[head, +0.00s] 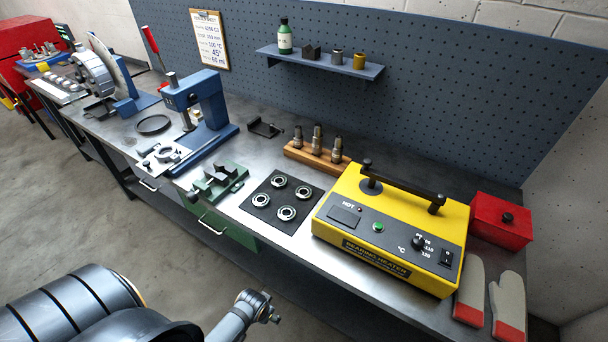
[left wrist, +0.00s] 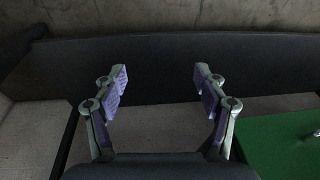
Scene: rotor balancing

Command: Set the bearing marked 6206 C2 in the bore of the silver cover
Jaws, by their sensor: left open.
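Several ring-shaped bearings lie on a black mat (head: 269,214) on the bench: a back one (head: 279,181), a left one (head: 262,200), a right one (head: 303,192) and a front one (head: 287,213). Their markings are too small to read, so I cannot tell which is 6206 C2. A flat silver piece (head: 163,160) lies by the blue press; I cannot tell whether it is the silver cover. My left gripper (left wrist: 160,85) is open and empty in the left wrist view, with nothing between its fingers. My right gripper is not identifiable.
A yellow bearing heater (head: 340,240) stands right of the mat, with a red box (head: 500,222) and gloves (head: 508,305) beyond it. A green fixture (head: 219,183) and blue press (head: 205,110) stand left. A wooden block (head: 316,157) holds tools behind. A shelf (head: 320,62) hangs above.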

